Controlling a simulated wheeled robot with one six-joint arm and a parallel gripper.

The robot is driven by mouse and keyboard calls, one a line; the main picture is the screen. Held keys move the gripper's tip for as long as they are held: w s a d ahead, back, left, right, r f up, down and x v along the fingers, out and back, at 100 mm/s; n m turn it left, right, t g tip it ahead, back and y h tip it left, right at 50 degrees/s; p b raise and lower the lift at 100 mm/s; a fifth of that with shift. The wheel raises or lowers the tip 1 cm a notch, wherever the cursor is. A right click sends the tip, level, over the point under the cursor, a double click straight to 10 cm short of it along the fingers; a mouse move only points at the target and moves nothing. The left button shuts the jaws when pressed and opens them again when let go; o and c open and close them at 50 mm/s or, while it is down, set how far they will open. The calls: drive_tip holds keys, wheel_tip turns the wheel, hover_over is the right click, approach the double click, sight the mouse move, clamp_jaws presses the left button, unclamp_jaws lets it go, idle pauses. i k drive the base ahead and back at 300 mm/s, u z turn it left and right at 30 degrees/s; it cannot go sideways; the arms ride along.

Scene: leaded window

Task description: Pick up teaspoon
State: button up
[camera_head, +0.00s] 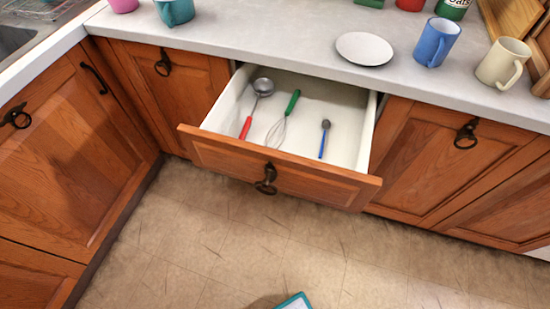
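The teaspoon (324,139) looks to be the small utensil with a blue handle and a dark bowl. It lies at the right side of the open drawer (375,110), with its bowl toward the back. A whisk with a green handle (292,101) lies to its left, and a ladle with a red handle (246,127) lies farther left. The three utensils lie apart from one another. My gripper is not in view.
The drawer's wooden front (325,187) sticks out under the counter (290,45). A white plate (364,49), a blue mug (436,43) and a cream mug (503,64) stand on the counter above. A teal-edged object (295,301) shows at the bottom edge. The tiled floor (190,235) is otherwise clear.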

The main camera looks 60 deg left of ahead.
sight(325, 124)
drive_tip(key=u, duration=1.55)
drive_tip(key=k, duration=0.7)
drive_tip(key=u, duration=0.35)
drive_tip(key=i, duration=1.05)
drive_tip(key=z, duration=0.5)
